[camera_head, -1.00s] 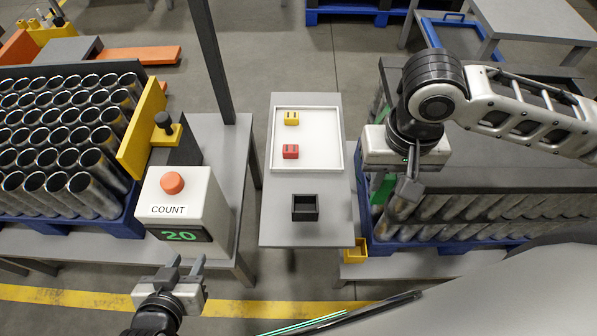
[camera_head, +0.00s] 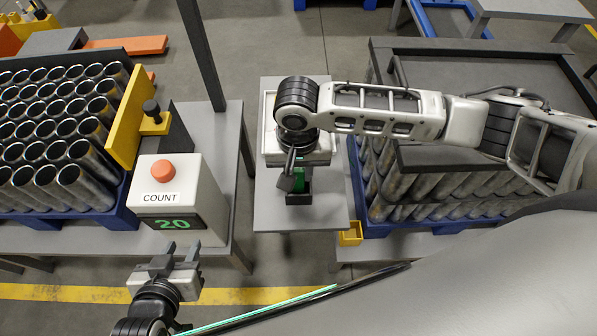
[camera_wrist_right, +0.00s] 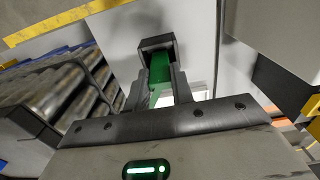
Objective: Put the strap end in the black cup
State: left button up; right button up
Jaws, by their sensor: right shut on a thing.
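The green strap (camera_head: 308,183) hangs from my right gripper (camera_head: 292,178) over the small table. In the right wrist view the green strap (camera_wrist_right: 160,72) sits between the two fingers of my right gripper (camera_wrist_right: 160,85), which is shut on it. The black cup (camera_head: 299,199) is directly below, partly covered by the gripper and strap; its rim (camera_wrist_right: 157,43) shows just beyond the strap in the right wrist view. I cannot tell whether the strap's end is inside the cup or just above it. My left gripper (camera_head: 175,262) is open and empty in front of the COUNT box.
The COUNT box (camera_head: 170,195) with an orange button reads 20. A white tray (camera_head: 267,105) behind the cup is mostly hidden by my right arm. The small table's front (camera_head: 300,220) is clear.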

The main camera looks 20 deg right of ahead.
jog(key=shift+f, duration=0.7)
jog(key=o, duration=1)
jog(key=shift+f, duration=0.15)
notch_tip(320, 180, up, 12)
jog(key=shift+r+p, duration=0.2)
jog(key=shift+p, duration=0.25)
